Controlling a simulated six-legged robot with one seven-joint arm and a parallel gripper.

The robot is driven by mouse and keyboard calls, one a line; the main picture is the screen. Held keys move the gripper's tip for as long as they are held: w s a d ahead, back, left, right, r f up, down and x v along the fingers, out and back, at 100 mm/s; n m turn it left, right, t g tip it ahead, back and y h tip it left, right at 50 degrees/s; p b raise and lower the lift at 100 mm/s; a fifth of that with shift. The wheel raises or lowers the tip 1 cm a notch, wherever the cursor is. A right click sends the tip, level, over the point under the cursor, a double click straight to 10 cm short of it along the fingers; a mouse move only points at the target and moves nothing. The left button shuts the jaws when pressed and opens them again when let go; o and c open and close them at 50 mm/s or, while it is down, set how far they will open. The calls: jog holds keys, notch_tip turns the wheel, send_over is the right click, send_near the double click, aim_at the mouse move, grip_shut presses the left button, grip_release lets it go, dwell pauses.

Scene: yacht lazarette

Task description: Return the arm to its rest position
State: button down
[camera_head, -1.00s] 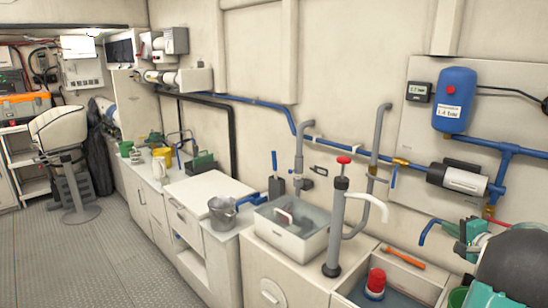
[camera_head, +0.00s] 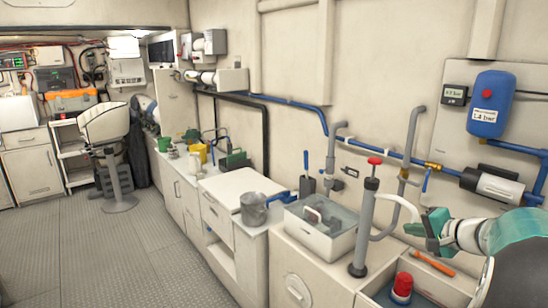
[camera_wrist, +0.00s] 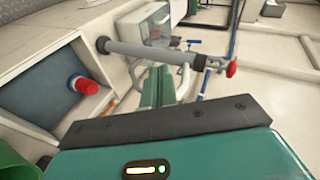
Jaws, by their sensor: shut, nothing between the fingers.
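My gripper (camera_head: 428,228) is green and shows at the right of the head view, on the end of my arm, which comes in from the right edge. It appears above the open drawer-like tray, just right of the white spout of the hand pump (camera_head: 369,225). In the wrist view its green fingers (camera_wrist: 158,88) are together with nothing held between them. The grey pump with its red handle (camera_wrist: 231,68) lies across the wrist view just beyond the fingers. I cannot tell how wide the gap to it is.
The open tray (camera_head: 375,292) holds a red cap (camera_head: 402,285) and an orange-handled tool (camera_head: 435,264). A clear-sided bin (camera_head: 318,235) stands left of the pump. Blue pipes and a blue tank (camera_head: 490,110) line the wall. The floor (camera_head: 110,250) at left is clear.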

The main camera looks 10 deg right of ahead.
jog(key=s+a+n+g+y, duration=0.1)
jog(key=s+a+n+g, duration=0.25)
jog(key=a, duration=0.95)
jog(key=s+a+n+g, duration=0.2)
jog(key=s+a+n, duration=0.15)
jog(key=a, duration=1.05)
jog(key=s+a+f+n+h, duration=0.1)
jog(key=s+a+n, duration=0.2)
jog(key=s, duration=0.3)
jog(key=s+a+f+n+g+h, duration=0.1)
jog(key=s+a+n+h, duration=0.1)
jog(key=s+a, duration=0.3)
jog(key=shift+s+a+n, duration=0.15)
jog(key=shift+s+n, duration=0.45)
jog(key=shift+s, duration=0.35)
